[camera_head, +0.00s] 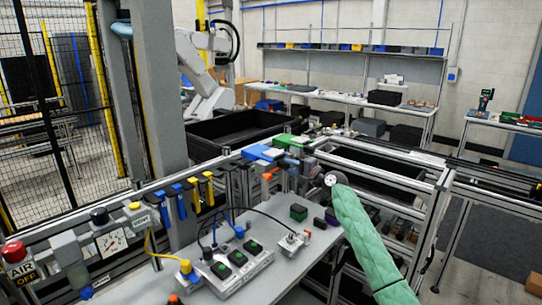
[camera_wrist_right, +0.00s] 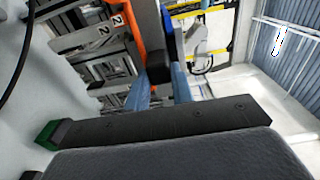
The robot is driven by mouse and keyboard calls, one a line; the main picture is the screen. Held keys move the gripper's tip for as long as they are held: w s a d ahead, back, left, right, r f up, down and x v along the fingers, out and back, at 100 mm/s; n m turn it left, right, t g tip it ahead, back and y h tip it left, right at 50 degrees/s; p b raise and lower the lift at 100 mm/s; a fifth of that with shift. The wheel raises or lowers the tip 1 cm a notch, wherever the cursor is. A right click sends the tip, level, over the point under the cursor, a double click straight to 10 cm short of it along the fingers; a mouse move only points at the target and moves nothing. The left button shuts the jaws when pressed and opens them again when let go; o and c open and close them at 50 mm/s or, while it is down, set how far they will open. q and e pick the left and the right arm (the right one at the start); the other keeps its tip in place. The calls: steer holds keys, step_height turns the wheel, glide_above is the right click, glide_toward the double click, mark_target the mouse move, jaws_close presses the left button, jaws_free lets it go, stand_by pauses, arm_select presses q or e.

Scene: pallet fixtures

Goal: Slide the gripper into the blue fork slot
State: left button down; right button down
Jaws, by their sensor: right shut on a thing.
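My right gripper (camera_head: 303,178) is at the bench's far end, at the end of my green-sleeved arm, among the fixtures there. In the wrist view its two pale blue fingers (camera_wrist_right: 160,90) are shut on a dark gripper piece (camera_wrist_right: 158,72), which is mostly hidden. A blue upright part (camera_wrist_right: 167,26), apparently the blue fork slot, is just beyond the piece, beside an orange upright part (camera_wrist_right: 129,38). I cannot tell whether the piece is inside the slot or only in front of it. My left gripper is not in view.
Blue and yellow hooked holders (camera_head: 194,192) line the rail at left. A grey switch box (camera_head: 229,262) with cables, a small metal fixture (camera_head: 292,242) and a green-topped block (camera_head: 298,212) stand on the bench. Metal framing (camera_head: 390,180) runs right of my arm.

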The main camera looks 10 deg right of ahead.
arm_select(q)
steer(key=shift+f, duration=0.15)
arm_select(e)
steer(key=shift+w+a+r, duration=0.1)
steer(key=shift+w+a, duration=0.3)
steer(key=shift+w, duration=0.1)
arm_select(q)
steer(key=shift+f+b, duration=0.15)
steer(key=shift+b, duration=0.15)
arm_select(e)
steer(key=c, duration=1.1)
jaws_free()
steer(key=shift+s, duration=0.1)
steer(key=shift+f, duration=0.2)
steer(key=b+v, duration=0.3)
steer(key=v, duration=0.3)
steer(key=shift+d+f, duration=0.1)
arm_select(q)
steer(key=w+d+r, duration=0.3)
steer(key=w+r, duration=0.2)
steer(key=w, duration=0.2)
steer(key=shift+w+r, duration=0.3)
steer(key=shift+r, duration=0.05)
arm_select(e)
steer(key=shift+v, duration=0.85)
